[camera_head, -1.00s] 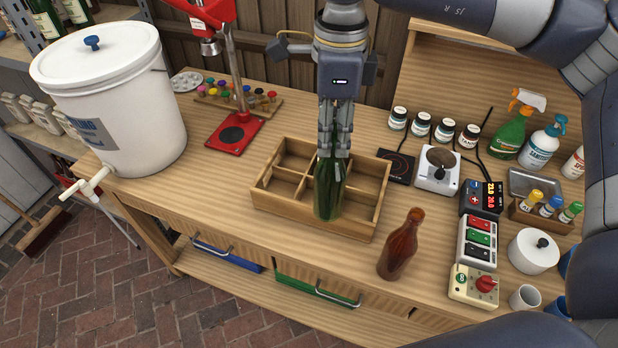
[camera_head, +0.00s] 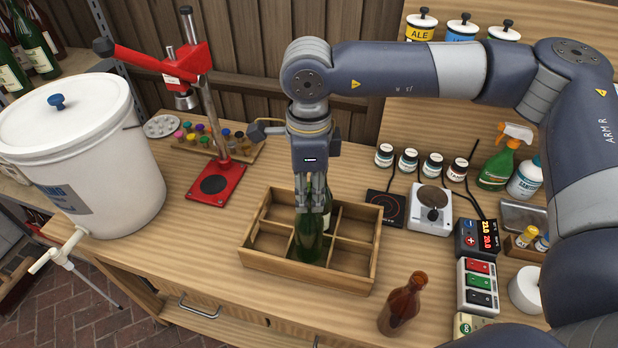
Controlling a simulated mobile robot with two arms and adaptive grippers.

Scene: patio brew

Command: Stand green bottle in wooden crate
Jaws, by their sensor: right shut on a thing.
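The wooden crate (camera_head: 352,283), divided into compartments, stands on the bench in the middle of the view. My right gripper (camera_head: 311,206) points down over the crate and is shut on the neck of a green bottle (camera_head: 308,242). The bottle is upright, at the front middle compartment. Its lower end is at the crate's front wall, and I cannot tell whether it touches the crate floor. Another green bottle (camera_head: 327,207) shows partly behind the fingers, towards the back of the crate. My left gripper is not in view.
A brown bottle (camera_head: 402,306) stands at the crate's front right. A hotplate (camera_head: 386,207), a scale (camera_head: 430,212) and a switch box (camera_head: 478,288) lie to the right. A red press (camera_head: 216,184) and a white bucket (camera_head: 85,160) stand to the left.

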